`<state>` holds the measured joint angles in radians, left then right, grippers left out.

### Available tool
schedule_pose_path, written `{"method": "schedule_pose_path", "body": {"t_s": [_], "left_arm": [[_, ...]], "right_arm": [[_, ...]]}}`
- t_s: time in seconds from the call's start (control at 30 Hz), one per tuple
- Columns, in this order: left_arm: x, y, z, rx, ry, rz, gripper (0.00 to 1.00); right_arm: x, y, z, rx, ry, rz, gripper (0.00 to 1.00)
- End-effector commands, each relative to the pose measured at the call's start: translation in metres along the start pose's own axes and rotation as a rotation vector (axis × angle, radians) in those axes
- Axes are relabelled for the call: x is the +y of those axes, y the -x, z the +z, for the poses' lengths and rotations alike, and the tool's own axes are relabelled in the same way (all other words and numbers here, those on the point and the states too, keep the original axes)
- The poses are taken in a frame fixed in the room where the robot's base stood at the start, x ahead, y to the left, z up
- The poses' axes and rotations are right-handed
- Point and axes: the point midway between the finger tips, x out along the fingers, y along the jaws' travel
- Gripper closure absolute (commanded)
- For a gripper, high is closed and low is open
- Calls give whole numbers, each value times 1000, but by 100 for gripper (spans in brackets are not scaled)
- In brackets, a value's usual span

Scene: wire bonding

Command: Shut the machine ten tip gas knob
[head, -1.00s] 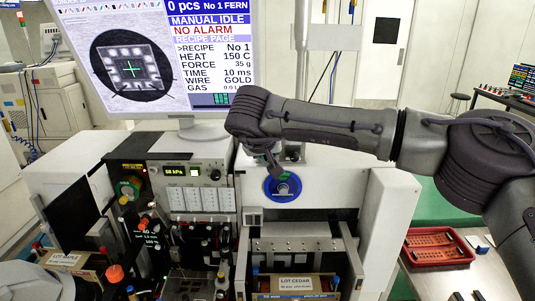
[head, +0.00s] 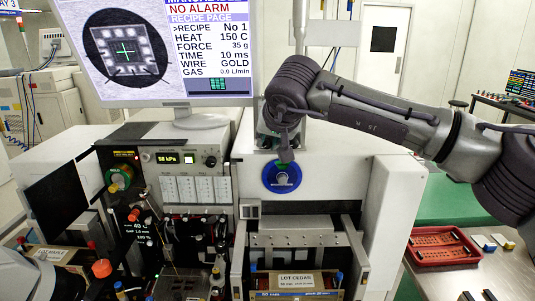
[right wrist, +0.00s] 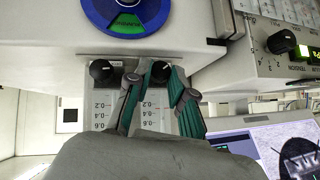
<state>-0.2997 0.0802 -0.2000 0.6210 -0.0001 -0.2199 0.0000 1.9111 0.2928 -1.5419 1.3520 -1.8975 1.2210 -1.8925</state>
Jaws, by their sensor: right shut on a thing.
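Two black knobs sit on small gas flow meters with printed scales in the right wrist view. One knob (right wrist: 160,72) is between the fingers of my right gripper (right wrist: 155,80), which is shut on it. The other knob (right wrist: 103,70) is beside it, outside the fingers. No label showing which is the tip gas knob is readable. In the head view my right gripper (head: 283,145) is at the machine front (head: 330,165), just above a blue disc (head: 282,177), and covers the knob there. My left gripper is not in view.
A monitor (head: 160,45) stands at upper left, with a GAS line that seems to read 0.0. A control panel (head: 190,160) with a 58 kPa display is left of the gripper. A LOT CEDAR box (head: 293,279) sits below. A red tray (head: 440,262) is at right.

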Motion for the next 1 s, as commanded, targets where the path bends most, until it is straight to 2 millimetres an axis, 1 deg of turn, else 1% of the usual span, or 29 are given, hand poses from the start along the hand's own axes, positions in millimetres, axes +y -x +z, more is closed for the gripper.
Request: {"method": "schedule_pose_path", "body": {"t_s": [0.03,0.3,0.5,0.9,0.93,1.0], "left_arm": [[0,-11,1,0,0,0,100],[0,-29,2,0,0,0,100],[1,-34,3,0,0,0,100],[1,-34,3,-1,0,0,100],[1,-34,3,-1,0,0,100],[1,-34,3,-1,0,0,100]], "right_arm": [[3,-4,4,1,-24,-23,100],[4,-2,2,1,-114,-112,100],[4,-1,0,1,-141,-140,100],[4,0,0,0,-145,-144,100],[4,0,0,0,-145,-144,75],[4,0,0,0,-145,-143,63]]}}
